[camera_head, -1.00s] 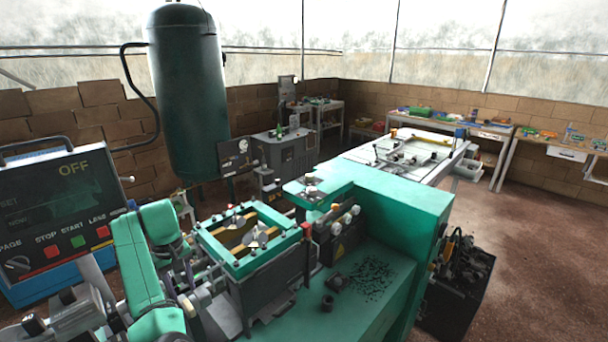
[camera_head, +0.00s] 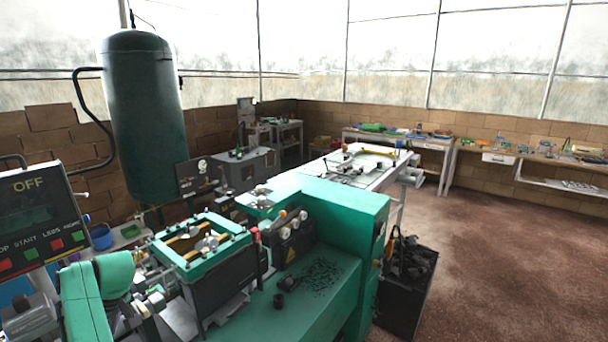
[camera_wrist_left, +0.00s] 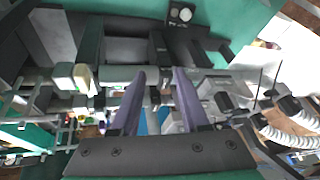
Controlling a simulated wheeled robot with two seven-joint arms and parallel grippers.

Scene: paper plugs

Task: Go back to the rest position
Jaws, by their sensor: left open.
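My left gripper (camera_wrist_left: 160,76) shows in the left wrist view with its two purple-grey fingers apart and nothing between them. Behind the fingers lie dark and metal machine parts, blurred and hard to name. In the head view, green and grey jointed parts (camera_head: 93,295) stand at the lower left, beside the green-framed dark box (camera_head: 200,272); I cannot pick out the left gripper's fingers there. My right gripper is in neither view.
The green machine (camera_head: 345,215) fills the middle, with black bits (camera_head: 320,278) on its top. A control panel (camera_head: 35,215) reading OFF and a tall dark tank (camera_head: 145,120) stand left. A black crate (camera_head: 405,300) sits right of the machine. The brown floor (camera_head: 500,260) at right is open.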

